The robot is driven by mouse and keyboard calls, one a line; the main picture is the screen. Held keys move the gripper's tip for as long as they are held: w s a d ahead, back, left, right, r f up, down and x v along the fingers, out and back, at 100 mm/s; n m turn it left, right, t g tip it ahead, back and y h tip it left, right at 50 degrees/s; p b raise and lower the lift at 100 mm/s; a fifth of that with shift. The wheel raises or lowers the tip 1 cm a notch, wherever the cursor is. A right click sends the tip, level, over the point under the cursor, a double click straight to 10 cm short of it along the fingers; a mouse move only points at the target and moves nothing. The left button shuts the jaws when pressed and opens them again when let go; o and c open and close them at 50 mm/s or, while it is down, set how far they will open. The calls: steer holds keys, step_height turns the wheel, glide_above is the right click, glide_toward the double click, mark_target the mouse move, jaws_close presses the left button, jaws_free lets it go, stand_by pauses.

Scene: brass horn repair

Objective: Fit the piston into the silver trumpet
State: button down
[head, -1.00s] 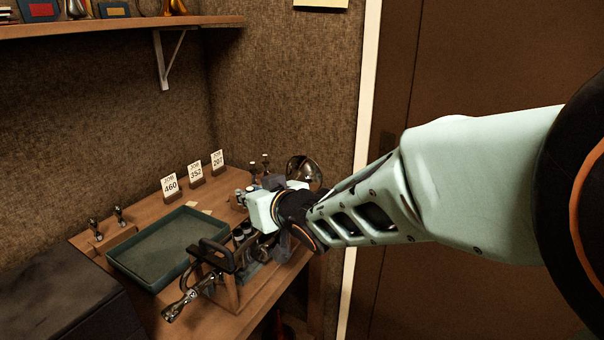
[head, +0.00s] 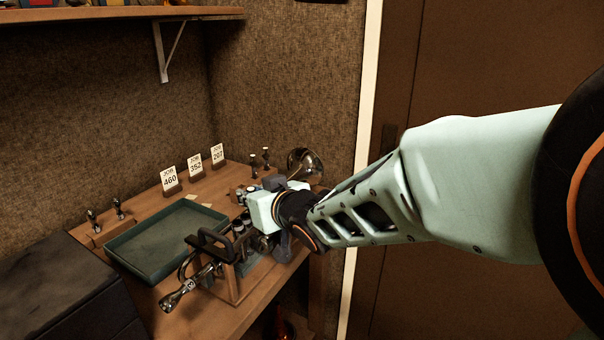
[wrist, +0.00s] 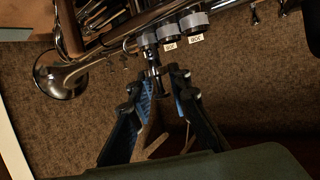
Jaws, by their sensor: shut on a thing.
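My gripper (head: 262,212) is over the stand's right part and hides much of the valve section. In the wrist view my gripper (wrist: 164,88) is shut on the slim stem of the piston (wrist: 155,72). The piston's grey top is in line with the other valve caps. I cannot tell how deep it sits.
A green tray (head: 112,245) lies left of the stand. Job cards 460 (head: 169,179), 352 (head: 195,165) and 207 (head: 217,153) stand behind it. Upright pistons stand at the left (head: 93,220) and behind my gripper (head: 266,156). A dark box (head: 60,295) fills the lower left.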

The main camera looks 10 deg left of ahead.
steer(key=shift+f+b, duration=0.85)
steer(key=shift+f, duration=0.2)
steer(key=c, duration=1.7)
jaws_free()
steer(key=shift+c, duration=0.2)
steer(key=shift+r, duration=0.1)
step_height(320, 180, up, 10)
steer(key=p, duration=1)
steer(key=shift+r, duration=0.25)
steer(key=shift+f, duration=0.1)
step_height(320, 180, up, 6)
steer(key=p, duration=0.7)
steer(key=w+d+f+m+t+h+b, duration=0.1)
steer(key=w+d+f+m+h, duration=0.1)
steer(key=d, duration=0.7)
steer(key=w+d+f+m+t+h+b, duration=0.1)
steer(key=w+d+f+m+h, duration=0.2)
steer(key=d, duration=0.7)
steer(key=w+d+f+m+t+h, duration=0.1)
steer(key=w+d+f+m+h, duration=0.1)
steer(key=d, duration=0.8)
step_height(320, 180, down, 3)
steer(key=shift+w+d+r+h+b, duration=0.1)
steer(key=shift+w+d+h+b, duration=0.15)
steer(key=shift+w+h+b, duration=0.25)
